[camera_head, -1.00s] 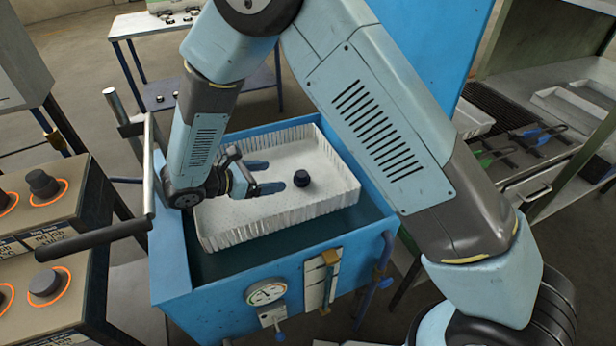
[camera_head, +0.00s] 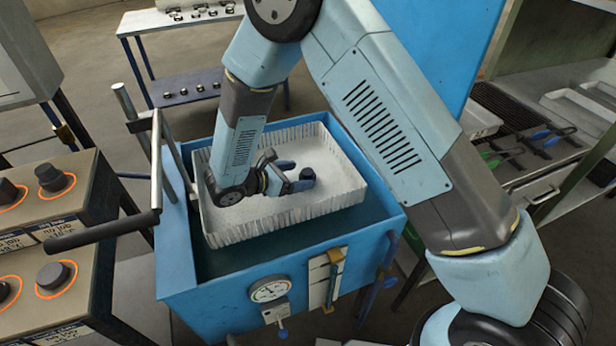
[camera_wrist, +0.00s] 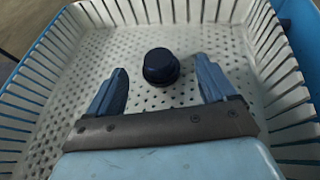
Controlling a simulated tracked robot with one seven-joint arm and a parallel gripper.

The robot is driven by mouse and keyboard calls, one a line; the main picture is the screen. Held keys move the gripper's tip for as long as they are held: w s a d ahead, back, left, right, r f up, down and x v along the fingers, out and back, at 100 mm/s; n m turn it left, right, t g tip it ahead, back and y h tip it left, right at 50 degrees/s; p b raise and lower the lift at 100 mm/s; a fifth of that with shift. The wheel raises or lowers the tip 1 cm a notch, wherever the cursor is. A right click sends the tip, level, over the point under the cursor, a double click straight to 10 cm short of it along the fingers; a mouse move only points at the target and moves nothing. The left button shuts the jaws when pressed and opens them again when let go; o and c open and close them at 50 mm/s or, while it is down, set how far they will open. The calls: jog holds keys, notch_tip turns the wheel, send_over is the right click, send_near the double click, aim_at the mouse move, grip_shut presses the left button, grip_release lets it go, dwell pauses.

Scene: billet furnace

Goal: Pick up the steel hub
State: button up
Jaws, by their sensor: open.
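The steel hub (camera_wrist: 160,66) is a small dark blue-black round piece with a wider foot. It sits upright on the perforated floor of a white basket (camera_head: 222,239). In the wrist view the hub is between the two blue fingers of my gripper (camera_wrist: 162,88), around the level of their tips and apart from both. The fingers are spread open. In the head view my gripper (camera_head: 298,180) is low inside the basket, and the hub (camera_head: 307,174) shows as a dark top at the fingertips, partly hidden by the near finger.
The basket sits in a blue tank (camera_head: 205,300) with a pressure gauge (camera_head: 269,291) on its front. The slotted basket walls also show in the wrist view (camera_wrist: 284,70). A control console (camera_head: 75,240) with knobs stands left. A rack with tools (camera_head: 545,140) stands right.

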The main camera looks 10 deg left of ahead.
aim_at(308, 171)
jog(key=x, duration=0.4)
jog(key=shift+w+d+f, duration=0.1)
jog(key=shift+w+f, duration=0.1)
jog(key=shift+f, duration=0.1)
jog(key=c, duration=1.4)
jog(key=shift+r, duration=0.1)
jog(key=shift+r, duration=0.6)
jog(key=s+d+r, duration=0.2)
jog(key=s+r, duration=0.2)
jog(key=s+d+r, duration=0.5)
jog(key=s+r, duration=0.2)
jog(key=shift+s+d+r, duration=0.3)
jog(key=shift+s+d, duration=0.05)
jog(key=shift+s, duration=0.05)
